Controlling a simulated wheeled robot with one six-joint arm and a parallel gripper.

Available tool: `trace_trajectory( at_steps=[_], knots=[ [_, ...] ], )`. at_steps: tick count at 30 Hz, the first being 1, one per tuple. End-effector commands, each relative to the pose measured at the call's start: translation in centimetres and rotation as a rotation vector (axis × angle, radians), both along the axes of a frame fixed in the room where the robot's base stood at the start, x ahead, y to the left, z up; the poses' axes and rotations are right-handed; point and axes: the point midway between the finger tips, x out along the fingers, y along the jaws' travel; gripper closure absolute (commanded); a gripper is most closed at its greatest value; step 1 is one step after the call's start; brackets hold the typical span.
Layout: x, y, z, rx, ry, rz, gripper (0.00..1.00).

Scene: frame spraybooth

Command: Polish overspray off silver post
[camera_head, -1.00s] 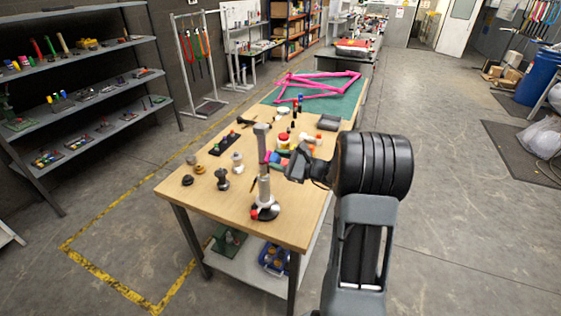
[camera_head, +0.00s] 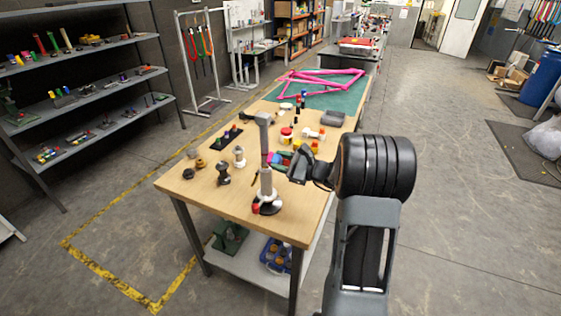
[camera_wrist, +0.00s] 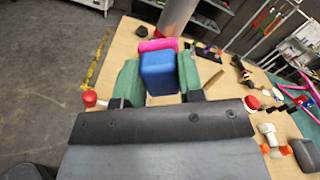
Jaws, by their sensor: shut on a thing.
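The silver post (camera_head: 265,185) stands upright on a round base near the front of the wooden workbench (camera_head: 215,205). Its upper part and flat top piece look darker grey. In the wrist view, part of the post (camera_wrist: 178,16) rises at the top centre. My gripper (camera_wrist: 160,80) has green fingers, shut on a blue block with a pink face (camera_wrist: 158,70). The pink side faces the post and is very close to it; I cannot tell whether they touch. In the head view my gripper (camera_head: 284,159) is just right of the post, at mid height.
A red-capped item (camera_head: 256,209) sits by the post's base. Dark and white fittings (camera_head: 223,173) stand to the left. A red-lidded jar (camera_head: 286,135) and several small items are behind. A pink bicycle frame (camera_head: 318,82) lies on a green mat.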

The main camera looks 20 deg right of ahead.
Motion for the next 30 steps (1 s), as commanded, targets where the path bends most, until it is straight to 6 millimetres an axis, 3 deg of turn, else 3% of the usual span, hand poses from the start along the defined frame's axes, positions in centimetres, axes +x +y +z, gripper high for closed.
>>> trace_trajectory(
  at_steps=[10,15,18,30],
  knots=[
    [0.1,0.1,-2.7,-0.001,0.001,0.0,0.83],
    [0.1,0.3,-4.0,-0.001,0.008,0.001,0.98],
    [0.0,0.3,-4.2,-0.002,0.012,0.003,1.0],
    [0.0,0.3,-2.1,-0.001,0.012,0.002,1.0]
  ],
)
